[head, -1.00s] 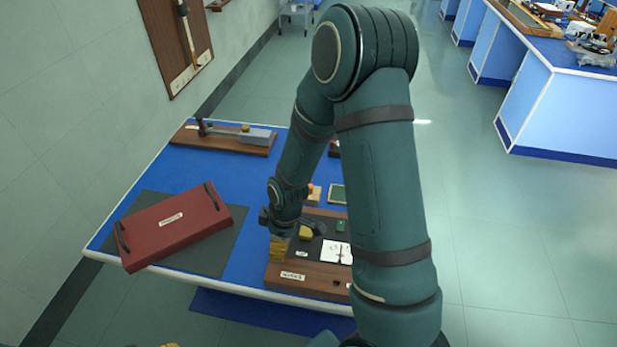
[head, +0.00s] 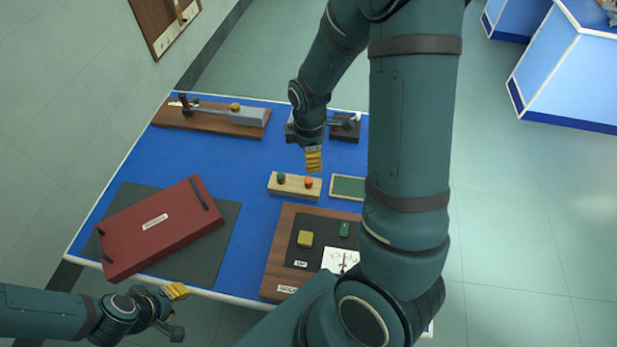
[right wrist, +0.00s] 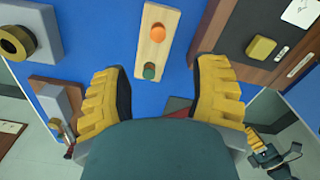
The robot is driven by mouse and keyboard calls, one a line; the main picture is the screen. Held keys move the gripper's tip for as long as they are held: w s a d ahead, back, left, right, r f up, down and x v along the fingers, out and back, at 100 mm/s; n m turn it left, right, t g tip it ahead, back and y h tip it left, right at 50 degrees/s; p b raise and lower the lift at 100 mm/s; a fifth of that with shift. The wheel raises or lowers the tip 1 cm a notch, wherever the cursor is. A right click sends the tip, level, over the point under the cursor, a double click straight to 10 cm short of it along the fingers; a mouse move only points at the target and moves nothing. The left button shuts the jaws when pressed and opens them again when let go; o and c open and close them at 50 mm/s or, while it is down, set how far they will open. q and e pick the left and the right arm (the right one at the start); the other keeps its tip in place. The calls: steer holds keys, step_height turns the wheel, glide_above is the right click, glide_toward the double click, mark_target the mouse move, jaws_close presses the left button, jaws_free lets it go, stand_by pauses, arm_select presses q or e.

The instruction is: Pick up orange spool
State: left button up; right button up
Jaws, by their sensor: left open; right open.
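The orange spool (head: 308,182) stands on a pale wooden block (head: 294,193) on the blue table, beside a green spool (head: 281,178). In the right wrist view the orange spool (right wrist: 158,32) is at the far end of the block, with the green spool (right wrist: 149,71) nearer. My right gripper (head: 313,160) hangs just behind the block in the head view. Its yellow-padded fingers (right wrist: 164,92) are spread wide and empty, apart from both spools. My left gripper (head: 178,309) is open and empty at the lower left, off the table's front edge.
A dark red case (head: 160,228) lies on a grey mat (head: 215,245) at left. A wooden instrument board (head: 278,262) with a yellow block (head: 305,239) is in front of the spools. A grey bench device (head: 235,115) stands behind left. A green-topped tray (head: 346,188) is close right.

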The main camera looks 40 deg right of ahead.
mark_target(308, 180)
step_height(308, 180, down, 7)
steer(key=shift+f+b, duration=0.1)
steer(key=shift+b, duration=0.4)
steer(key=shift+w+f+b, duration=0.15)
steer(key=shift+f+b, duration=0.05)
steer(key=shift+f, duration=1.25)
steer(key=shift+w+f+b, duration=0.1)
steer(key=shift+f+b, duration=0.05)
steer(key=shift+f, duration=1.25)
jaws_close()
